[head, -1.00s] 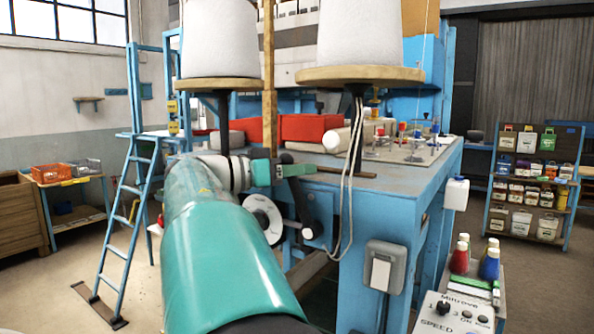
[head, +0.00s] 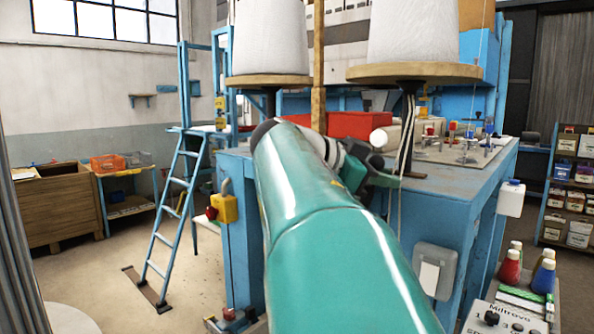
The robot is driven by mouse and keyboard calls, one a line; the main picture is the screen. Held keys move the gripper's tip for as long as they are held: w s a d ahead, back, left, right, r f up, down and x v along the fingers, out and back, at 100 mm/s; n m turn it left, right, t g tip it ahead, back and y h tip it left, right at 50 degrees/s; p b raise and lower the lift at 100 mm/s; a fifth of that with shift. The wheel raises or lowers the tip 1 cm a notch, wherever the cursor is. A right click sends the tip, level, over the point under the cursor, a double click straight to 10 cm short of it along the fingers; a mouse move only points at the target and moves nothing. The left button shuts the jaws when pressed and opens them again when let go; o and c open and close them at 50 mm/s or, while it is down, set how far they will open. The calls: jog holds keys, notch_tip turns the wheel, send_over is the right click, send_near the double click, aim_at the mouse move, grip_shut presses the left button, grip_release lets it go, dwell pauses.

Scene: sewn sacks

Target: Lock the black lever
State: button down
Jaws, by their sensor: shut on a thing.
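My green and white arm reaches away from me to the blue machine (head: 479,215), along its near side. My gripper (head: 373,172), green and dark, is at the arm's far end beside the machine's table edge, below the right-hand spool. It is small and partly covered by my arm. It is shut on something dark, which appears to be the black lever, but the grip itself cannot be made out. The rest of the lever, its pivot and the white disc are hidden behind my arm.
Two white spools on wooden discs (head: 413,72) stand above the table. A yellow box with a red button (head: 223,208) is on the machine's left side. A blue ladder (head: 176,215) stands left. A control panel with bottles (head: 507,318) is at lower right. Open floor lies at left.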

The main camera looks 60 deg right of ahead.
jog(key=shift+s, duration=0.25)
jog(key=c, duration=1.3)
grip_release()
jog(key=shift+a, duration=0.15)
jog(key=shift+w, duration=0.1)
jog(key=shift+w+a+r, duration=0.1)
jog(key=shift+w+a, duration=0.1)
jog(key=shift+a, duration=0.05)
jog(key=v, duration=1.3)
jog(key=shift+r, duration=0.1)
